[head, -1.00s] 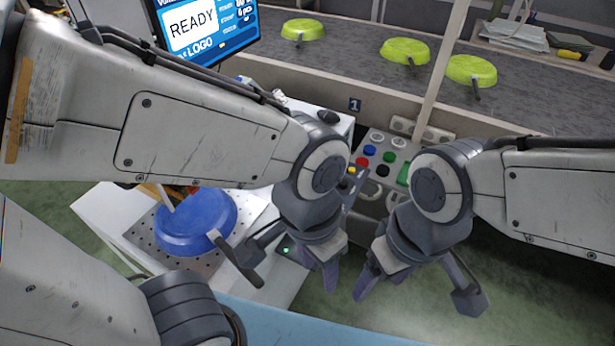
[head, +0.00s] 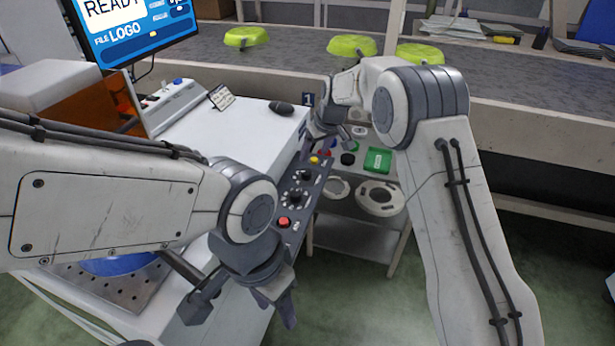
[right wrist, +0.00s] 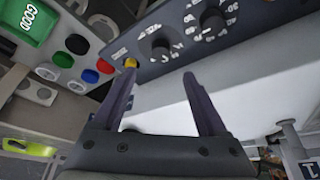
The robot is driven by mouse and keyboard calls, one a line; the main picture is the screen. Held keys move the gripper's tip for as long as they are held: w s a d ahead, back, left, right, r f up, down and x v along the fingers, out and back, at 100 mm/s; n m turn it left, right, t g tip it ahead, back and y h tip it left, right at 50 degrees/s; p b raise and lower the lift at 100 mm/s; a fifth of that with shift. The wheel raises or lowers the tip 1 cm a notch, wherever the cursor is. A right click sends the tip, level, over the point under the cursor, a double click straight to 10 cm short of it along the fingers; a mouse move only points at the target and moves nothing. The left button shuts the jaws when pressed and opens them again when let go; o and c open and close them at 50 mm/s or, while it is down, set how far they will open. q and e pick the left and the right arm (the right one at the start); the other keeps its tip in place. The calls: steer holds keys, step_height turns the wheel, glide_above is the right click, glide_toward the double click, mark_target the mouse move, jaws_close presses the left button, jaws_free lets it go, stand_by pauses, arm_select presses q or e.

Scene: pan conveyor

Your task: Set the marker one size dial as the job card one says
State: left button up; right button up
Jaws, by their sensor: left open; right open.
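The marker's dark control panel (head: 293,205) slopes along the right edge of the white machine, with two black dials (head: 305,175) (head: 296,197). In the right wrist view a plain dial (right wrist: 160,46) and a dial with a numbered scale (right wrist: 213,20) show. Their labels and exact settings are too small to read. My right gripper (right wrist: 158,78) is open and empty, its fingertips below the plain dial and apart from it. In the head view it (head: 325,130) is above the panel's far end. My left gripper (head: 243,308) is open at the near end. A small white card (head: 221,97) is unreadable.
The panel carries a yellow button (head: 314,160) and a red button (head: 284,222). A blue pan (head: 120,264) is partly hidden by my left arm. Green pans (head: 352,45) lie on the conveyor. The screen (head: 125,25) shows READY and LOGO.

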mark_target(307, 171)
steer(key=x, duration=1)
steer(key=shift+c, duration=0.3)
